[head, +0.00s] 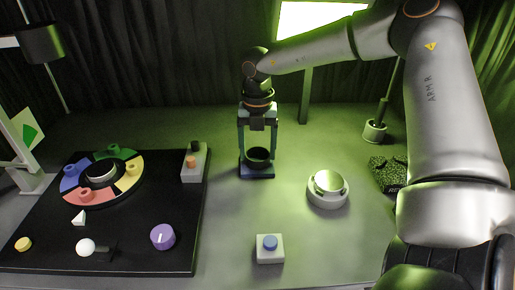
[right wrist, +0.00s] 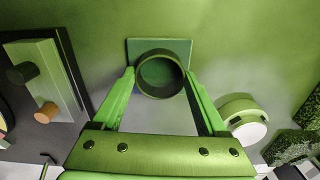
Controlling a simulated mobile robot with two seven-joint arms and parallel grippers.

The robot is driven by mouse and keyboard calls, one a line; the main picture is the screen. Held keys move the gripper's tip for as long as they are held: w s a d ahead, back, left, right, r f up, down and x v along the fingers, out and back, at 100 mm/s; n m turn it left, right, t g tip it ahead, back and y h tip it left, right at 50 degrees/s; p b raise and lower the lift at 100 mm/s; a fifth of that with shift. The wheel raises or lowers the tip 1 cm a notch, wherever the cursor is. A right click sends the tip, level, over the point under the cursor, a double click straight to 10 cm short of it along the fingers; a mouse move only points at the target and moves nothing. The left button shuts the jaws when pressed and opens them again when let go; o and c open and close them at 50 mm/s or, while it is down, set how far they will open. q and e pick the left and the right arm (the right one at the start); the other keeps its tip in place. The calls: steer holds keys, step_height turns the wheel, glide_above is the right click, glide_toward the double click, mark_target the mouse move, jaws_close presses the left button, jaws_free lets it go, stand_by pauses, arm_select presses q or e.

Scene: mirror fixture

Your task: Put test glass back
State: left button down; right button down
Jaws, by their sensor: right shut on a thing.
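The test glass appears as a dark, open-topped round cup (head: 258,155), upright between the fingers of my right gripper (head: 258,160). In the right wrist view its round rim (right wrist: 160,74) sits between the two fingertips (right wrist: 160,80), and I look down into it. My right gripper points straight down and is shut on the glass. A square base plate (head: 257,173) lies under the glass; it also shows in the right wrist view (right wrist: 142,45). I cannot tell whether the glass touches the plate. My left gripper is not in view.
A black board (head: 130,235) at left carries a coloured ring (head: 70,183), a purple knob (head: 162,237) and a white ball (head: 86,247). A two-button box (head: 194,162) stands left of the gripper. A round white device (head: 328,188) stands right, a blue-button box (head: 270,248) in front.

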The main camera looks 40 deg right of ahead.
mark_target(258, 153)
steer(key=shift+f+b, duration=0.1)
steer(key=shift+b, duration=0.2)
jaws_free()
steer(key=shift+r+p, duration=0.4)
step_height(258, 153, up, 12)
steer(key=shift+f, duration=0.2)
